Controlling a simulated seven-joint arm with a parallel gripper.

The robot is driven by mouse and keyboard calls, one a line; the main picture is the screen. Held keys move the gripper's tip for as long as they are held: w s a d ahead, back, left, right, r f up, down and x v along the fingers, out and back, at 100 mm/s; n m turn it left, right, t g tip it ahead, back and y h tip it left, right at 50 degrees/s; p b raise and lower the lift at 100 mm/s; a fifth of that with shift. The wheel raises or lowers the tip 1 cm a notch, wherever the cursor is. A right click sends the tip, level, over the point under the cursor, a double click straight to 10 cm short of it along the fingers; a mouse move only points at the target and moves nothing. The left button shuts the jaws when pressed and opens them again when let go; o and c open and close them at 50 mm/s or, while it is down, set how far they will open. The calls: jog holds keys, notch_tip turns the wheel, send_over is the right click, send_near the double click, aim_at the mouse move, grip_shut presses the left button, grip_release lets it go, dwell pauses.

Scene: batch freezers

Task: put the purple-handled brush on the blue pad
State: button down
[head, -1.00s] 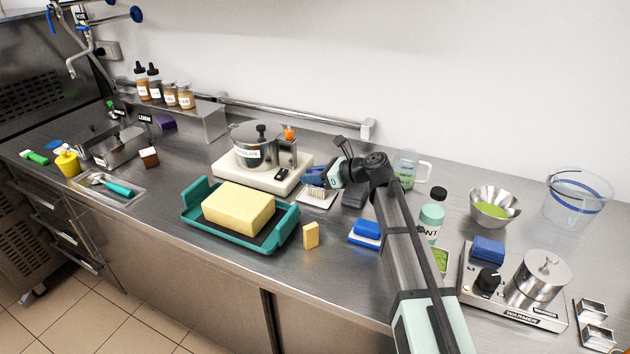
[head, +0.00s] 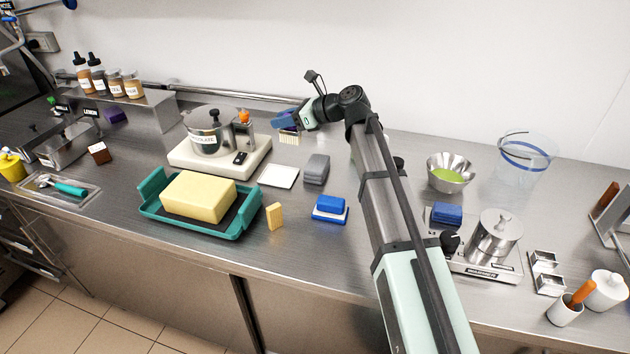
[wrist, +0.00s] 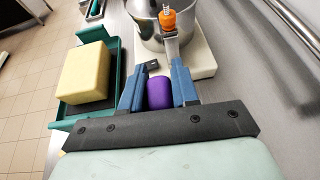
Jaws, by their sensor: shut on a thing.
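My gripper (head: 290,119) is shut on the purple-handled brush, held in the air behind the white square tile. The brush's pale bristles (head: 289,138) hang down below the fingers. In the wrist view its purple handle (wrist: 159,93) sits between my two blue fingers; the bristles are hidden there. A blue pad (head: 331,203) lies on a white base on the counter, right of the yellow block. Another blue block (head: 447,213) sits on the warmer at the right. I cannot tell for certain which is the task's blue pad.
The white tile (head: 278,176) is bare, beside a grey block (head: 316,169). A teal tray (head: 150,204) holds a large yellow block. A steel pot (head: 208,130) stands on a white base. A small yellow block (head: 275,216) stands near the front. A steel bowl (head: 449,173) is at right.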

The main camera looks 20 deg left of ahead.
jog(key=shift+m+t, duration=0.3)
jog(key=v, duration=0.2)
jog(key=w+v, duration=0.1)
jog(key=v, duration=0.1)
jog(key=shift+r, duration=0.1)
jog(key=s+v, duration=0.2)
jog(key=v, duration=0.6)
jog(key=n+g, duration=0.1)
send_over(325, 198)
jog(key=shift+s+f, duration=0.1)
jog(key=shift+f, duration=5.4)
jog(key=shift+f, duration=0.15)
jog(key=c, duration=0.8)
grip_release()
jog(key=shift+c, duration=0.2)
